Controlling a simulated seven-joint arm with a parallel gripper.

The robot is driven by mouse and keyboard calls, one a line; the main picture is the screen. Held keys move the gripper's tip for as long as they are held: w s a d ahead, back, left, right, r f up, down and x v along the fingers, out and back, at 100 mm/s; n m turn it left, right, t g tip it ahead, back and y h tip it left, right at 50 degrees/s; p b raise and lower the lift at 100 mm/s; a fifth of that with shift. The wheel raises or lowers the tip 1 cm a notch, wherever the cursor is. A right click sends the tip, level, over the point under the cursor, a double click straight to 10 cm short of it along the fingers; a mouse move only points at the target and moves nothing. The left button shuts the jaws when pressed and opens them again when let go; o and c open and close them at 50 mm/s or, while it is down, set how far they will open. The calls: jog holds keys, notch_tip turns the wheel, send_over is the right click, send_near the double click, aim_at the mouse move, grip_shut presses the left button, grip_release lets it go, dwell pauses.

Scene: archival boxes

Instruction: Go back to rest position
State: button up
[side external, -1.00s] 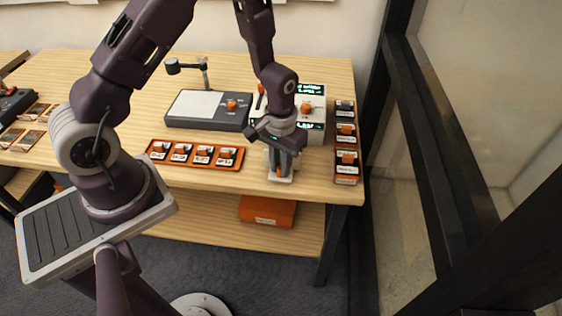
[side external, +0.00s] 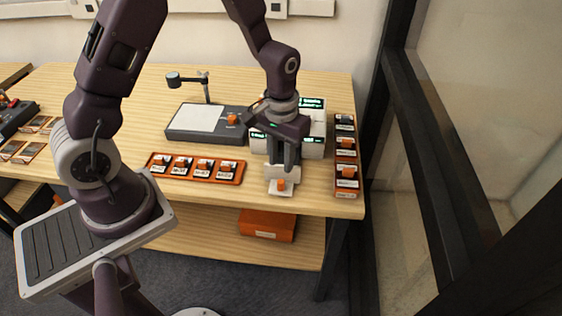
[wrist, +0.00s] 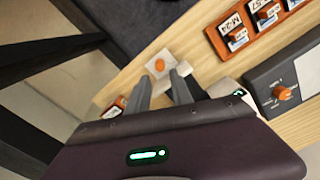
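My gripper (side external: 284,164) points down over the front edge of the table, just above and behind a small white piece with an orange knob (side external: 282,187). In the wrist view my gripper (wrist: 163,78) has its two grey fingers apart, with nothing held between them. The white piece with its orange knob (wrist: 160,65) lies beyond the fingertips, apart from them. A white block behind it is partly hidden by the fingers.
An orange tray of labelled cards with knobs (side external: 196,168) is at left, and an orange rack (side external: 347,181) at right. A grey flat station with a lamp (side external: 206,121) and a white device with green displays (side external: 313,127) stand behind. A dark frame post is at right.

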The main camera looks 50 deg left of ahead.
jog(key=s+d+r+m+t, duration=0.1)
jog(key=s+r+t, duration=0.15)
jog(key=r, duration=0.65)
jog(key=s+r+m+t, duration=0.1)
jog(key=s+r, duration=0.3)
jog(key=r, duration=0.4)
jog(key=s+r+m+t, duration=0.1)
jog(key=s+r, duration=0.5)
jog(key=s, duration=0.6)
jog(key=shift+d+r+m+t, duration=0.2)
jog(key=shift+m+t, duration=0.1)
jog(key=shift+t, duration=0.25)
jog(key=shift+o, duration=1.3)
